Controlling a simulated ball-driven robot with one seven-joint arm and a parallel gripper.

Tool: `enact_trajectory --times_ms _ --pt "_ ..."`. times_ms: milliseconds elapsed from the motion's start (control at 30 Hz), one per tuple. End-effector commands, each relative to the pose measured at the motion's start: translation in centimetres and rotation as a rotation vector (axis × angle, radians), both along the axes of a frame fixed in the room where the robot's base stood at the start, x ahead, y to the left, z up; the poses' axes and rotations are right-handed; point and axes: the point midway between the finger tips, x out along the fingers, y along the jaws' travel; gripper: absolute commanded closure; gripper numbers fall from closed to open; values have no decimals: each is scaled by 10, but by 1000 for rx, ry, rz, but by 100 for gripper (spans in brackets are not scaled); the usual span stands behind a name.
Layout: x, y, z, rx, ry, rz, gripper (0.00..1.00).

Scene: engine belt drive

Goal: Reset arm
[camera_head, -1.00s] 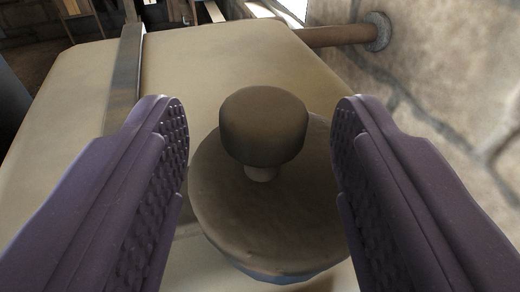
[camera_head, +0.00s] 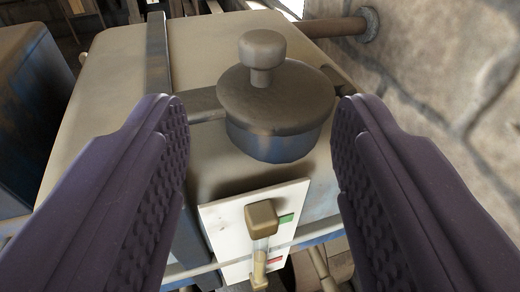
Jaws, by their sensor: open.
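My gripper (camera_head: 260,125) is open, with its two purple ridged fingers apart at the left and right of the camera_head view. Nothing is between the fingers in their grip. Beyond the fingertips, a round dark lid (camera_head: 275,98) with a mushroom-shaped knob (camera_head: 262,50) sits on the beige top of a box-like machine (camera_head: 205,50). The knob stands upright and apart from the fingers.
A white panel (camera_head: 228,222) with a brass-coloured lever knob (camera_head: 261,217) and green and red marks is on the machine's front. A stone wall (camera_head: 440,60) with a pipe (camera_head: 335,28) is at right. A dark blue-brown box (camera_head: 30,110) stands at left.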

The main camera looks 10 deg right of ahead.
Motion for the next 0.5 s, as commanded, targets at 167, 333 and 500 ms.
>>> enact_trajectory --times_ms 167,333,500 --pt "0 0 0 0 0 0 46" --pt "-14 6 30 11 -4 23 46" --pt "-74 24 113 34 10 84 46"
